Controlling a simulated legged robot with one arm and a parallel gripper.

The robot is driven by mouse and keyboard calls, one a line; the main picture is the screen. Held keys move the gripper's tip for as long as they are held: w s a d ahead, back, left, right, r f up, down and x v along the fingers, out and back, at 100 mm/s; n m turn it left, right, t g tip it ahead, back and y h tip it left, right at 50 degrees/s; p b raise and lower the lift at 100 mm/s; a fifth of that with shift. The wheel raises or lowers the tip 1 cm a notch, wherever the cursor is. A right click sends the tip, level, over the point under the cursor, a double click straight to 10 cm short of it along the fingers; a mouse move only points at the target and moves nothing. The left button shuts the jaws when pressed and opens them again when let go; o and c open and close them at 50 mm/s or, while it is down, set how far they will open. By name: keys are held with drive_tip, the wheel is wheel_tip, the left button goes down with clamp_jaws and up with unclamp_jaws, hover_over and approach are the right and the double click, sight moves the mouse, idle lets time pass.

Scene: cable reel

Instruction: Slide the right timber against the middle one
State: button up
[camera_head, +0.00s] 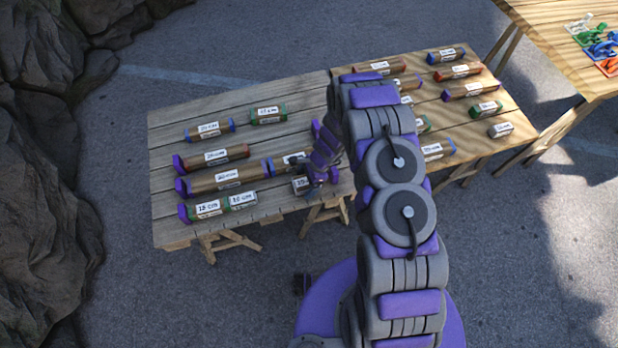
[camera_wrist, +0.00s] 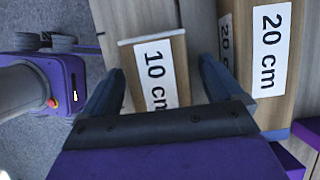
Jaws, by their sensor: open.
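In the head view the front row on the left table holds a green-ended left timber (camera_head: 208,209), its label seeming to read 15 cm, against a purple stop (camera_head: 184,214). The middle timber (camera_head: 242,199) sits right beside it. The right timber (camera_head: 301,185) lies farther right, with a gap of bare table between. My gripper (camera_head: 317,180) is at this right timber and partly hides it. In the wrist view the right timber (camera_wrist: 158,75), labelled 10 cm, lies between the fingers of my open gripper (camera_wrist: 160,70); narrow gaps show beside it.
Behind the front row, a long timber (camera_head: 225,179) and a blue-ended timber (camera_head: 288,163) form another row. In the wrist view a 20 cm timber (camera_wrist: 268,60) lies close beside the right finger. A second table (camera_head: 490,125) with more timbers stands to the right.

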drive_tip(key=shift+a, duration=0.15)
drive_tip(key=shift+d, duration=0.25)
drive_tip(key=c, duration=0.4)
drive_tip(key=shift+a, duration=0.1)
drive_tip(key=c, duration=0.7)
